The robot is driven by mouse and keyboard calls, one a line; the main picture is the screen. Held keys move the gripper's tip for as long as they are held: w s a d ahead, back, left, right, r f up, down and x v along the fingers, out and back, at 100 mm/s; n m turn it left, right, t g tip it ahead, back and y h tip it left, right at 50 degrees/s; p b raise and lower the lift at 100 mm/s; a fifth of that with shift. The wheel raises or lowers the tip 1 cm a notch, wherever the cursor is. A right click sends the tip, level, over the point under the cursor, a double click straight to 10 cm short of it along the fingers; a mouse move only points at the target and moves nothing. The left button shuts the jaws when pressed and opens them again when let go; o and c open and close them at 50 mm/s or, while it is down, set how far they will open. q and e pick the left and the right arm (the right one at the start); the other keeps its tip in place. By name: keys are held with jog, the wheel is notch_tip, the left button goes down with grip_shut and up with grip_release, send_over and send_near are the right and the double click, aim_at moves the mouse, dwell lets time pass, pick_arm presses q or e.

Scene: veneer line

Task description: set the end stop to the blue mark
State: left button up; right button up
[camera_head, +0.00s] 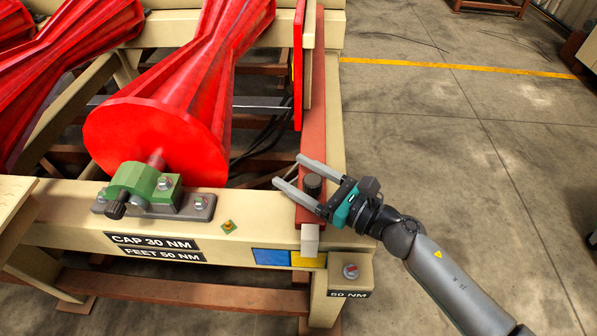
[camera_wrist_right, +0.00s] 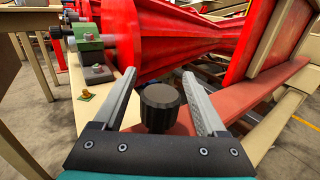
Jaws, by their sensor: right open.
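The end stop is a long red-brown bar (camera_head: 310,130) with a black ribbed knob (camera_head: 313,184) near its front end. A pale grey pointer block (camera_head: 310,240) sticks out from that end, over the yellow mark (camera_head: 308,260). The blue mark (camera_head: 271,257) is just left of the yellow one on the beam's front face. My right gripper (camera_head: 288,169) is open, with one finger on each side of the knob. In the right wrist view the knob (camera_wrist_right: 159,106) stands between the fingers, with visible gaps on both sides. My left gripper is not in view.
A red ribbed roller (camera_head: 165,125) with a green bearing block (camera_head: 143,185) lies left of the bar. The cream frame beam (camera_head: 75,210) runs across the front and carries labels. A bolt (camera_head: 350,271) sits at its right corner. Open concrete floor (camera_head: 460,150) is on the right.

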grip_shut()
dwell(0.6)
dwell(0.8)
